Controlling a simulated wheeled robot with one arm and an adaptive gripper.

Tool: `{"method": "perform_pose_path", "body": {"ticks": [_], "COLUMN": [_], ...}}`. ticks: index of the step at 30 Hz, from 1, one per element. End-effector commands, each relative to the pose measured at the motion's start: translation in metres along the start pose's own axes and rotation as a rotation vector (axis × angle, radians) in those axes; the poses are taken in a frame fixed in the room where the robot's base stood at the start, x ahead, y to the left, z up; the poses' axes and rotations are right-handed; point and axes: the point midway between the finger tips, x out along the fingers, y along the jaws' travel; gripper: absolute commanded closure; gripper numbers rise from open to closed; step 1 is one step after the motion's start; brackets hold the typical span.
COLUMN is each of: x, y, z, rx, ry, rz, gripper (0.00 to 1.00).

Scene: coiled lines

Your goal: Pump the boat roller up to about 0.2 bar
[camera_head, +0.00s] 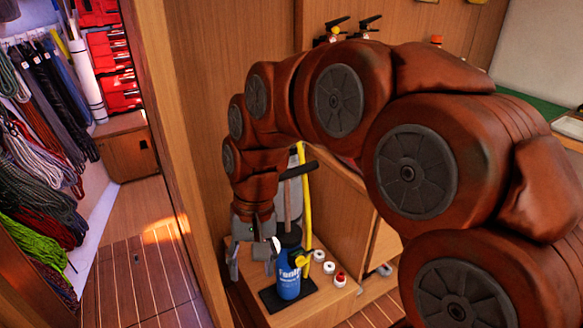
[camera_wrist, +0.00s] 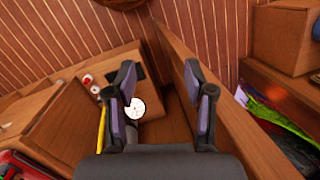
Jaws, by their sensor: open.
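In the wrist view my gripper (camera_wrist: 161,82) is open with nothing held. A black T-shaped handle (camera_head: 300,171) stands behind the bottle above a grey cylinder, which looks like a pump, beside a yellow hose (camera_head: 306,205). In the wrist view a round white dial (camera_wrist: 136,107) shows beside the left finger; its reading is too small to tell. I cannot make out the boat roller.
A wooden partition (camera_head: 178,150) rises at left. Coiled ropes (camera_head: 40,150) hang beyond it, above clear floor (camera_head: 135,275).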

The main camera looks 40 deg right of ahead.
Motion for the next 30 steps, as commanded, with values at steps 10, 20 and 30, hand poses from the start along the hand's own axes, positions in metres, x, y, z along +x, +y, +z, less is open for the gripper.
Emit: {"method": "perform_pose_path", "body": {"ticks": [10, 20, 30], "x": [-0.061, -0.095, -0.102], "y": [0.007, 0.074, 0.163], "z": [-0.118, -0.225, -0.288], "rx": [0.375, 0.794, 1.15], "ry": [0.002, -0.005, -0.003], "rz": [-0.166, -0.303, -0.387], "gripper": [0.46, 0.46, 0.46]}}
